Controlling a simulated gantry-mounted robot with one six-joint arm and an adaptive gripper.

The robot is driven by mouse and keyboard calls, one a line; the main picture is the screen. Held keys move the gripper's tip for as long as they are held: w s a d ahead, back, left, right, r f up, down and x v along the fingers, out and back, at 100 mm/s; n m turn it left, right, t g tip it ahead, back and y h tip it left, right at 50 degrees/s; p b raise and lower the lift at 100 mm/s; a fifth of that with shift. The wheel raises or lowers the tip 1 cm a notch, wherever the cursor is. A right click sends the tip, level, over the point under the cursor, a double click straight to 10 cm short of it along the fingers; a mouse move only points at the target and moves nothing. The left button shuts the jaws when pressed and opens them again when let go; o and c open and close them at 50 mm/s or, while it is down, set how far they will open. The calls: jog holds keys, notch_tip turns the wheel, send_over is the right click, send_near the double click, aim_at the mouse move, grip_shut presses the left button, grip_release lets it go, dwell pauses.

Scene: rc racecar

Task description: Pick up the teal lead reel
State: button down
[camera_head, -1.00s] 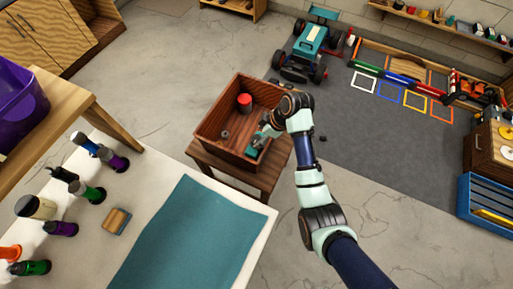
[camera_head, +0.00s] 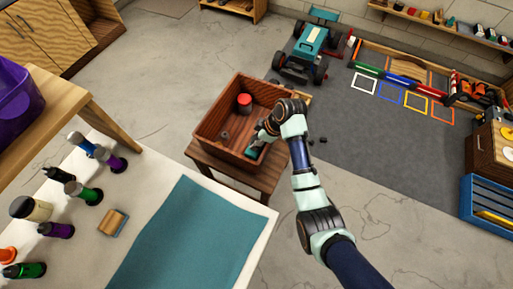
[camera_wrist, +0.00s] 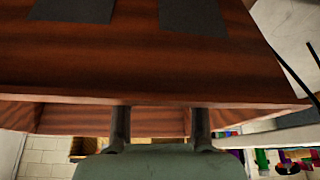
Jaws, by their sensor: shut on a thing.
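The teal lead reel (camera_head: 254,153) shows as a small teal patch inside the wooden box, near its front right corner. My gripper (camera_head: 259,143) reaches into the box from the right and is shut on it. The arm hides much of the reel, and I cannot tell whether it is clear of the box floor. A red reel (camera_head: 244,103) stands at the back of the same box. In the wrist view, brown wood fills the upper part, with a grey-green shape and two dark posts below; the reel cannot be made out there.
The open wooden box (camera_head: 212,119) has raised walls close around my gripper and sits on a small wooden stand (camera_head: 262,181). A white table (camera_head: 262,222) with a teal mat (camera_head: 180,235) and several bottles lies at front left. A teal racecar (camera_head: 310,42) stands behind.

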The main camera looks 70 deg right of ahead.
notch_tip(320, 180, up, 20)
jog(key=p, duration=0.7)
jog(key=shift+p, duration=0.35)
